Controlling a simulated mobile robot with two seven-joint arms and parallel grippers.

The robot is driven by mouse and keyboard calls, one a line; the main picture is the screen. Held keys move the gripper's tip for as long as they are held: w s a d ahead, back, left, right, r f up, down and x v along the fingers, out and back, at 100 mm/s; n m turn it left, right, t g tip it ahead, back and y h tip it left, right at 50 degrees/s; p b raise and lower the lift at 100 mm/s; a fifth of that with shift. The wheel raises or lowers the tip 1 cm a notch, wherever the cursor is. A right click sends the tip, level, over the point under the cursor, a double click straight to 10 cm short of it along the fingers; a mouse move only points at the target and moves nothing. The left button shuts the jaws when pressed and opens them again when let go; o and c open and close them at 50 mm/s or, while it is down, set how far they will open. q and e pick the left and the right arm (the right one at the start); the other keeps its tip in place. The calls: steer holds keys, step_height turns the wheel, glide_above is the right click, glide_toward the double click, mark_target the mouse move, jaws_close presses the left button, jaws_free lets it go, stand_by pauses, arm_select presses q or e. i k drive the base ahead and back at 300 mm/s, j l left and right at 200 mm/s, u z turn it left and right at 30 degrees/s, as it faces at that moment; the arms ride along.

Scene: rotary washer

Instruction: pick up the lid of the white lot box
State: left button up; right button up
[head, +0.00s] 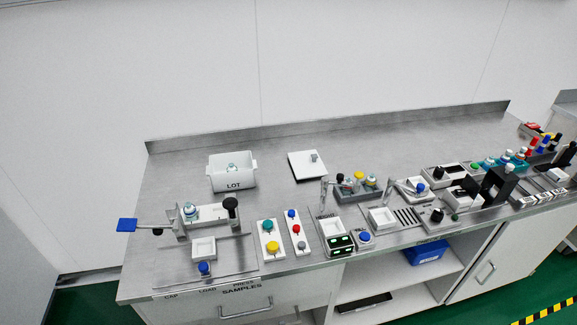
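The white lot box (233,178), marked LOT on its front, stands open on the steel bench in the left half of the head view. A small bottle with a pale teal top (232,168) shows inside it. The lid (301,170) is a flat white square plate with a small grey knob. It lies on the bench to the right of the box, apart from it. Neither of my grippers shows in the head view, and nothing touches the lid.
A press fixture with a blue-ended lever (127,225) stands front left. Button panels (270,238), displays and a rack with coloured caps (358,186) line the front and right. The bench behind the lid is clear up to the low back edge (330,123).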

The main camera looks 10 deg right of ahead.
mark_target(305, 164)
steer(key=i+l+u, duration=0.1)
steer(key=l+u, duration=0.35)
steer(key=l, duration=0.25)
steer(key=l+u, duration=0.4)
steer(key=l, duration=0.3)
